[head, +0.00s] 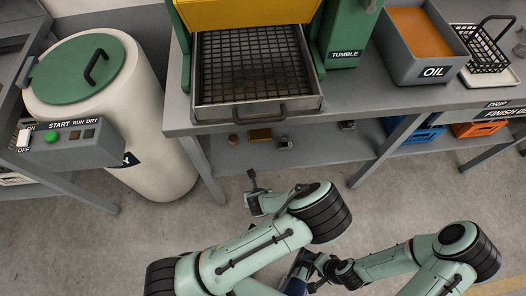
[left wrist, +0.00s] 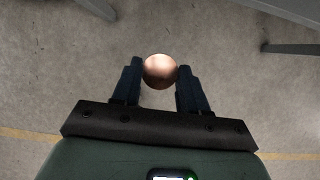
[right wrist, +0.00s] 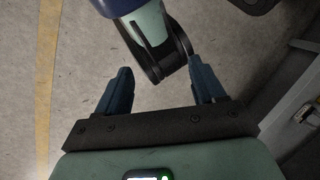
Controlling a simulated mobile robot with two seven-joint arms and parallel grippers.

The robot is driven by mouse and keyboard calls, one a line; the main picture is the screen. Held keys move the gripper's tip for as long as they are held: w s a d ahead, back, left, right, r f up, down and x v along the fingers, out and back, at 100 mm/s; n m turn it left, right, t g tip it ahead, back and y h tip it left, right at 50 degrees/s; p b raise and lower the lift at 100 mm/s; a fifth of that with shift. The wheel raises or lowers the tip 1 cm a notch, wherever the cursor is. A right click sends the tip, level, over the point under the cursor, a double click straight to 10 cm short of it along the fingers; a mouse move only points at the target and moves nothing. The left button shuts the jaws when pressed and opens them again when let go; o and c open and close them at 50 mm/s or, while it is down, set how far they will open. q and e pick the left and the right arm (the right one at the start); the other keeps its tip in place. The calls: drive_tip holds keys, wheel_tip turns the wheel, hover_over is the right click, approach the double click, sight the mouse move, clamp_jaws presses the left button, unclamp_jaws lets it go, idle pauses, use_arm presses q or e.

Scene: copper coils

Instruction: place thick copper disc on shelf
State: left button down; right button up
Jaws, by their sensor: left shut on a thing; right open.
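My left gripper (left wrist: 159,67) is shut on a round copper disc (left wrist: 160,72), which shows in the left wrist view between the fingertips with bare floor behind it. Its thickness cannot be judged from this angle. My right gripper (right wrist: 160,68) is open and empty in the right wrist view, with one of my arm links beyond its fingertips. In the head view neither gripper's jaws can be made out clearly, and the disc is not visible. A grey lower shelf (head: 320,148) runs under the bench, beyond my arms.
A mesh tray (head: 262,113) and an OIL tank (head: 402,62) are on the bench (head: 350,105). A white drum (head: 160,165) stands left.

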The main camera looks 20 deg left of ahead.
use_arm(q)
drive_tip(key=b, duration=0.2)
hover_over(254, 161)
drive_tip(key=s+d, duration=0.1)
drive_tip(key=s, duration=0.1)
drive_tip(key=shift+w, duration=0.2)
drive_tip(key=shift+w+a+f, duration=0.15)
drive_tip(key=shift+w+f, duration=0.05)
wheel_tip(254, 161, down, 3)
drive_tip(key=shift+f+b, duration=0.15)
drive_tip(key=shift+b, duration=0.4)
use_arm(e)
drive_tip(key=w+d+f+t, duration=0.1)
drive_tip(key=w+d+f, duration=0.1)
drive_tip(key=w, duration=0.3)
drive_tip(key=shift+f+t+h, duration=0.3)
drive_tip(key=shift+f+h, duration=0.1)
drive_tip(key=shift+f, duration=0.5)
drive_tip(key=shift+d, duration=0.1)
use_arm(q)
drive_tip(key=c, duration=0.6)
unclamp_jaws()
